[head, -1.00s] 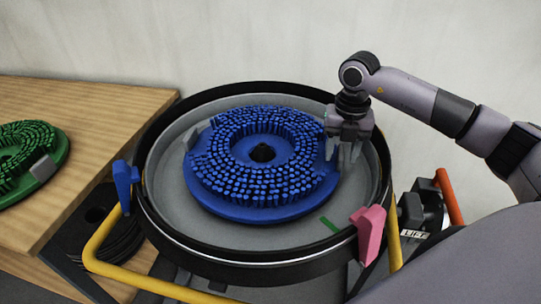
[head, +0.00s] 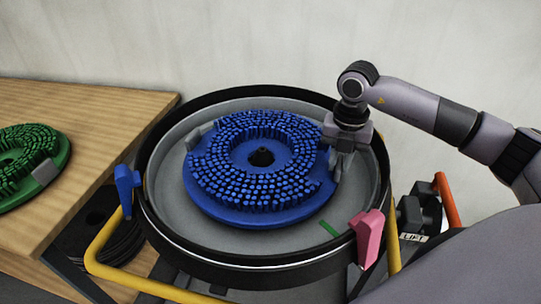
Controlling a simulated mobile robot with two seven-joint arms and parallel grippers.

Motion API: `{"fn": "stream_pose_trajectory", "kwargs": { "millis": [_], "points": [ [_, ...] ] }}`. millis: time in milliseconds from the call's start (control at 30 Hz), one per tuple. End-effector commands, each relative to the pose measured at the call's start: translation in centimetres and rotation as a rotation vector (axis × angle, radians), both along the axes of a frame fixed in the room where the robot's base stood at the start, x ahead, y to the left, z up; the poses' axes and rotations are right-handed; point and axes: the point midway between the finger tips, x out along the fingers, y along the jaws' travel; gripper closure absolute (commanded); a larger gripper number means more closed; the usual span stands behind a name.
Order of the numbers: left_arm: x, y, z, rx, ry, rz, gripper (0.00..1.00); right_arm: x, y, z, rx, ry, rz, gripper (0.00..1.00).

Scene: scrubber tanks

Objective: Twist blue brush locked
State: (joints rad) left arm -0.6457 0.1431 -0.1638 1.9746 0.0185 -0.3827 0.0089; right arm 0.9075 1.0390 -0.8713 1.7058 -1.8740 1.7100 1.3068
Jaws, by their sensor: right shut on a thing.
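The blue brush (head: 258,215) lies bristles up inside the round grey pan with a black rim (head: 262,262). It is a disc with a ring of blue bristles and a dark centre hole. A grey tab (head: 193,136) shows at its left edge. My right gripper (head: 341,164) points down at the brush's right edge, inside the rim, and is shut on the brush there. The exact part between its fingers is hidden by the gripper. A green mark (head: 329,229) lies on the pan's floor at the front right. My left gripper is not in view.
A pink clip (head: 368,236) and a blue clip (head: 124,188) sit at the pan's rim. A yellow tube frame (head: 102,236) runs around it. A green brush (head: 20,187) lies on the wooden table (head: 85,130) at left. A red-orange lever (head: 447,200) stands at right.

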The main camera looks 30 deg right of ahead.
Motion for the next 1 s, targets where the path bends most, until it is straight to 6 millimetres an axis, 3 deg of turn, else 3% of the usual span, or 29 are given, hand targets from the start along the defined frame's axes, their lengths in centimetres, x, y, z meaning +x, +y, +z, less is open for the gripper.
{"fn": "stream_pose_trajectory", "kwargs": {
  "millis": [1000],
  "points": [
    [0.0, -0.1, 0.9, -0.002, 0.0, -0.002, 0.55, -1.5, 1.4, 0.1, -0.004, 0.0, -0.127, 1.0]
  ]
}}
